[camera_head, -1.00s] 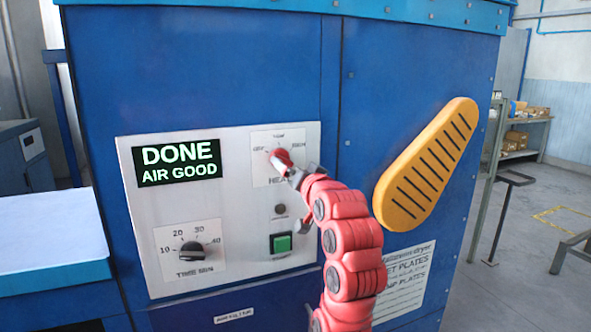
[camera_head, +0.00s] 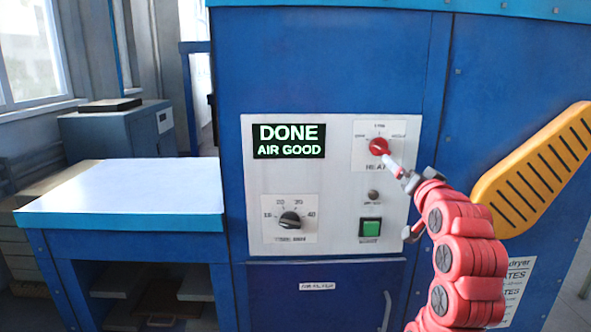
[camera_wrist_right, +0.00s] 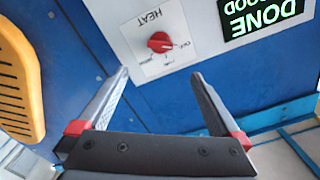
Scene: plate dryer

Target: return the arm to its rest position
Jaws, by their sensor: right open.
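The blue plate dryer's control panel (camera_head: 335,235) faces me. Its red HEAT knob (camera_head: 378,146) sits upper right. My right gripper (camera_head: 396,192), on the red arm, is open in front of the panel, with one finger's tip close to the knob in the picture. In the right wrist view the knob (camera_wrist_right: 159,42) shows whole beyond the spread fingers of the gripper (camera_wrist_right: 160,73), with nothing between them. The display (camera_head: 289,141) reads DONE, AIR GOOD. My left gripper is not in view.
Below the knob are a green button (camera_head: 370,227) and a black timer dial (camera_head: 290,220). A yellow slotted handle (camera_head: 535,172) sticks out right of my arm. A bare-topped blue table (camera_head: 125,190) adjoins the dryer on the left. A door handle (camera_head: 386,310) is low on the dryer.

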